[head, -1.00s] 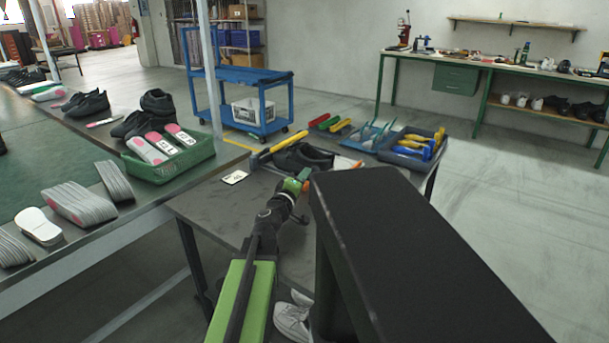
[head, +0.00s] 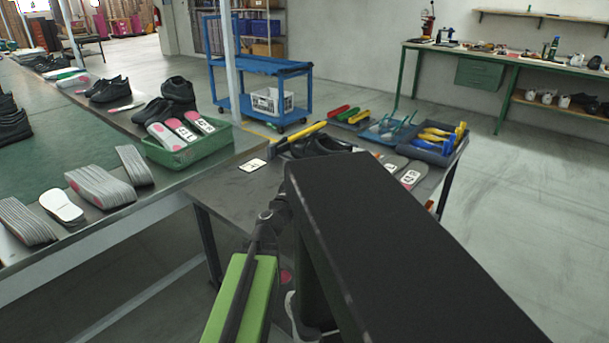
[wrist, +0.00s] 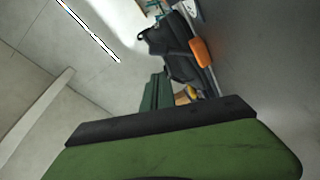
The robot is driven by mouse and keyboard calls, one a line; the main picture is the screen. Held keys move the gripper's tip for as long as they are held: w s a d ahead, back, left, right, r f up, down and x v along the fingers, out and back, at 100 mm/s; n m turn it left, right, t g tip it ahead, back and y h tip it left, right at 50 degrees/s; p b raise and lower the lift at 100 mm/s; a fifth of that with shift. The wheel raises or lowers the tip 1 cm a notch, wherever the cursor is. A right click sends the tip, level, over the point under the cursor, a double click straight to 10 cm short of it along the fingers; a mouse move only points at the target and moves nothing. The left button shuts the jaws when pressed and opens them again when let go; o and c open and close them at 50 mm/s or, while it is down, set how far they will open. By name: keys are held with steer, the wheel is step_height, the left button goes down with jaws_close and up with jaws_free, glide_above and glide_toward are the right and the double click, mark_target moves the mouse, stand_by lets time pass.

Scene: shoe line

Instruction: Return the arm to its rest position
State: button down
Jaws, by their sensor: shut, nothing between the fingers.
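My arm (head: 262,225) reaches from the bottom of the head view toward the dark work table (head: 225,190). Its far end is hidden behind my own black body part. The wrist view shows my gripper (wrist: 202,52) with an orange tip on a dark finger; it is shut and holds nothing I can see. A green and black part of mine fills the bottom of that view.
On the work table are a black shoe (head: 325,146), a yellow-handled tool (head: 300,136), a white card (head: 253,165), grey labelled insoles (head: 411,174) and a blue bin (head: 440,150). A green crate (head: 188,158) of insoles stands left. Open floor lies right.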

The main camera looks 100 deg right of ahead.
steer(key=shift+s, duration=0.3)
